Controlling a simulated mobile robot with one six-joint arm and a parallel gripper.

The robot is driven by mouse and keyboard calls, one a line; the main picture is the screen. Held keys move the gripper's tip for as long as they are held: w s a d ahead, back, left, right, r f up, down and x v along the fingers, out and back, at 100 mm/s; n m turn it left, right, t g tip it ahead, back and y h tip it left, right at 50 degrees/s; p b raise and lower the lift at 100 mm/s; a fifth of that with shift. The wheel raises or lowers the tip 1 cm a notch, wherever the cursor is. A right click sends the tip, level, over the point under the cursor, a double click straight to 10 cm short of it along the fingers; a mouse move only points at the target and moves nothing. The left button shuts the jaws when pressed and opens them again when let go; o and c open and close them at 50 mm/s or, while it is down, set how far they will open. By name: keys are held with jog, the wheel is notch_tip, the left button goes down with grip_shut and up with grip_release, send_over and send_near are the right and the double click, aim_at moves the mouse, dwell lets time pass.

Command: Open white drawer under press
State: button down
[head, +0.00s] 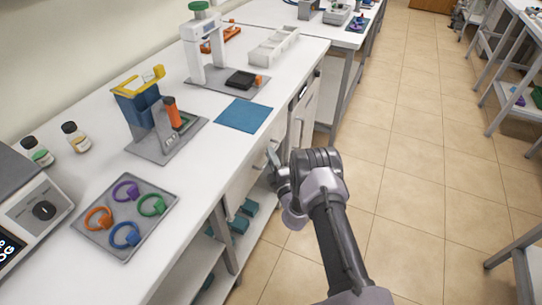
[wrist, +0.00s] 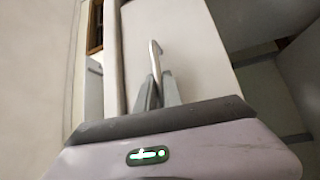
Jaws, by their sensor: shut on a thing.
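The white drawer (head: 243,180) is under the white bench top, with my gripper (head: 275,163) at its front. In the wrist view, my gripper (wrist: 157,92) is shut on a thin pale metal handle (wrist: 155,55) on the white front panel (wrist: 195,40). The fingertips partly hide the handle. How far the drawer stands out is hard to tell. A white press-like stand (head: 193,60) with a green top is on the bench, and a blue and yellow device (head: 140,105) with an orange part stands closer.
A blue mat (head: 242,115) lies near the bench edge. A tray with coloured rings (head: 155,185) and two small bottles (head: 75,136) are on the bench. Teal items (head: 240,222) sit on the shelf below. The tiled floor (head: 400,200) to the right is clear.

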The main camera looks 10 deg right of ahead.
dwell(0.6)
jog(key=s+d, duration=0.8)
jog(key=d, duration=0.4)
jog(key=s+d, duration=0.9)
jog(key=d, duration=0.3)
jog(key=shift+s+p, duration=0.2)
jog(key=shift+p, duration=0.15)
jog(key=c, duration=1.8)
grip_release()
jog(key=shift+o, duration=0.2)
jog(key=p+v, duration=0.3)
jog(key=v, duration=1.4)
jog(key=shift+s+p, duration=0.25)
jog(key=shift+p, duration=0.1)
jog(key=shift+w+a+r, duration=0.1)
jog(key=shift+r, duration=0.05)
